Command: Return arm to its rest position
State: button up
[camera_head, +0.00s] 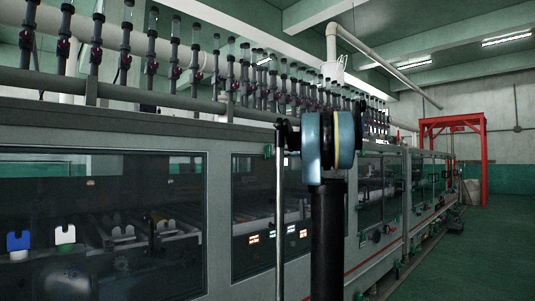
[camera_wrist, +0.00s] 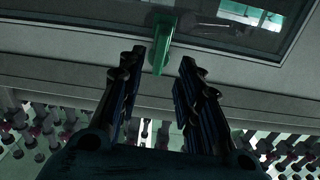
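In the wrist view my gripper (camera_wrist: 160,80) has its two dark fingers apart, with nothing between them that I can see held. A green handle (camera_wrist: 163,42) on the edge of a machine window lies just past the fingertips. I cannot tell whether a finger touches it. In the head view my own arm stands upright in front of the machine, and the gripper is not clearly visible there.
The long grey wetline machine (camera_head: 220,145) with dark windows (camera_head: 268,210) runs from left to far right. Several vertical tubes (camera_head: 195,62) line its top. A red frame (camera_head: 452,124) stands far right. The green floor (camera_head: 465,250) at right is clear.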

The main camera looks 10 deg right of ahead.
dwell(0.4)
jog(key=s+a+f+g+h, duration=0.1)
jog(key=s+a+f+g, duration=0.25)
jog(key=s+f, duration=0.55)
jog(key=s+a+f+m+g+h, duration=0.1)
jog(key=s+a+f+g, duration=0.1)
jog(key=s+a+f, duration=0.5)
jog(key=s+a+f+g+h, duration=0.1)
jog(key=s+a+f+g, duration=0.15)
jog(key=s+f, duration=0.8)
jog(key=s+d+f+m+g+h, duration=0.2)
jog(key=s+d+f+h, duration=0.1)
jog(key=s+f, duration=1)
jog(key=s+d+f+m+g+h, duration=0.2)
jog(key=s+d+f, duration=0.4)
jog(key=s+f, duration=0.8)
notch_tip(320, 180, down, 3)
jog(key=m+h, duration=0.1)
jog(key=h, duration=0.1)
jog(key=shift+s+h, duration=0.15)
jog(key=shift+h, duration=0.15)
jog(key=shift+r, duration=0.1)
jog(key=shift+w+f+g, duration=0.2)
jog(key=shift+w+g, duration=0.1)
jog(key=shift+w, duration=0.2)
